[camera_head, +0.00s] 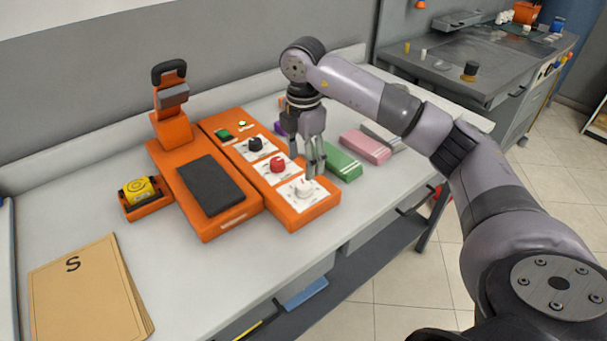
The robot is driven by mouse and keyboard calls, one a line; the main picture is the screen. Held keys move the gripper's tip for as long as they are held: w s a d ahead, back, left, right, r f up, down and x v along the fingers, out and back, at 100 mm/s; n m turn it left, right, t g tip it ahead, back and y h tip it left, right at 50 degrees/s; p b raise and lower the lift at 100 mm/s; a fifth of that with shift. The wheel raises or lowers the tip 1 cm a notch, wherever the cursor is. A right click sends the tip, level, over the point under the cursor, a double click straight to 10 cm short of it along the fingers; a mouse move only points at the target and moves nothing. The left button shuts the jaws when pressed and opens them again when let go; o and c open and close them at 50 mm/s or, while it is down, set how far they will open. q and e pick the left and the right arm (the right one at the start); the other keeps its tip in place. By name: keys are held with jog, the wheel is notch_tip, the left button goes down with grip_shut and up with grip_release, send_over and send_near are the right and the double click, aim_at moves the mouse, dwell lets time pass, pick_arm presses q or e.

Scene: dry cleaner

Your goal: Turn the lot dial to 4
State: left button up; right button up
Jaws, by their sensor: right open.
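An orange control panel (290,218) lies on the white table and carries three dials on white scale plates. The black dial (256,144) is farthest back, the red dial (277,166) is in the middle and the white dial (303,188) is nearest. The scale markings are too small to read, so I cannot tell which is the lot dial or its setting. My right gripper (315,170) points down, open, at the panel's right side, close to the red and white dials. I cannot tell whether it touches anything. My left gripper is out of view.
An orange press with a dark pad (211,184) stands left of the panel. A yellow round item (139,190) sits in an orange holder. A folder marked S (85,290) lies front left. Green (342,163) and pink (365,146) blocks lie right of the gripper.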

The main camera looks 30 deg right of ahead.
jog(key=shift+r, duration=2.35)
